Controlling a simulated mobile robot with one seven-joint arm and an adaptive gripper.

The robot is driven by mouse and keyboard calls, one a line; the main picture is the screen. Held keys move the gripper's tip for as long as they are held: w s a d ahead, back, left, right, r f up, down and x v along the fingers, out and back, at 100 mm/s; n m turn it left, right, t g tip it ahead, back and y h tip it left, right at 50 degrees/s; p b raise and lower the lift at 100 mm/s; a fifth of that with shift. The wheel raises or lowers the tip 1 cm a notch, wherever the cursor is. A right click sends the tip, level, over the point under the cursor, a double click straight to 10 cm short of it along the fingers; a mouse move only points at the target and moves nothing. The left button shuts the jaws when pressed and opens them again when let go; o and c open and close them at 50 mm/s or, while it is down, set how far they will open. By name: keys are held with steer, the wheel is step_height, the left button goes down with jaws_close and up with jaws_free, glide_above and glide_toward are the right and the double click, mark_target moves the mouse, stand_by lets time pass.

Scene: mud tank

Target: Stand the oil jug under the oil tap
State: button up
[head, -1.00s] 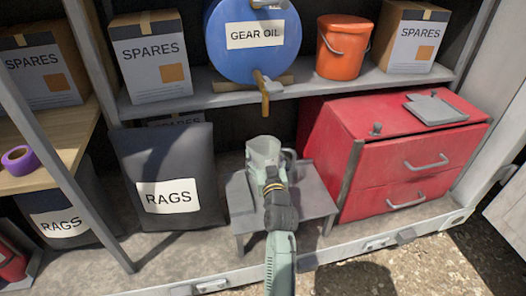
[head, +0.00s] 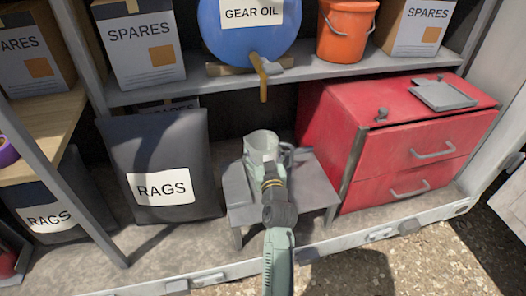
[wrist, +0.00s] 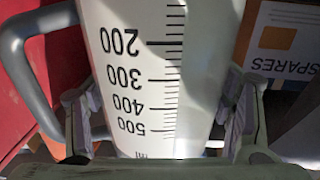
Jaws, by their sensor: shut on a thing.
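The oil jug (head: 262,144) is a pale measuring jug with a grey handle; in the wrist view its white side (wrist: 150,60) shows a scale with marks from 200 to 500. My gripper (wrist: 160,118) is shut on the jug, one finger on each side. In the head view my gripper (head: 269,178) is in front of the jug, hiding its lower part. The oil tap (head: 263,80) is yellow and hangs from the blue gear oil drum (head: 240,38). The jug's open top shows below the tap's spout, with a gap between. The jug looks upright.
A low grey stand (head: 312,190) is under and around the jug in the head view; contact cannot be told. A red drawer cabinet (head: 375,150) is close on the right. A dark rags bag (head: 165,150) is on the left. The shelf edge (head: 160,94) runs above.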

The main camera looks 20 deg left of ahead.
steer(key=shift+f, duration=0.25)
steer(key=o, duration=1.2)
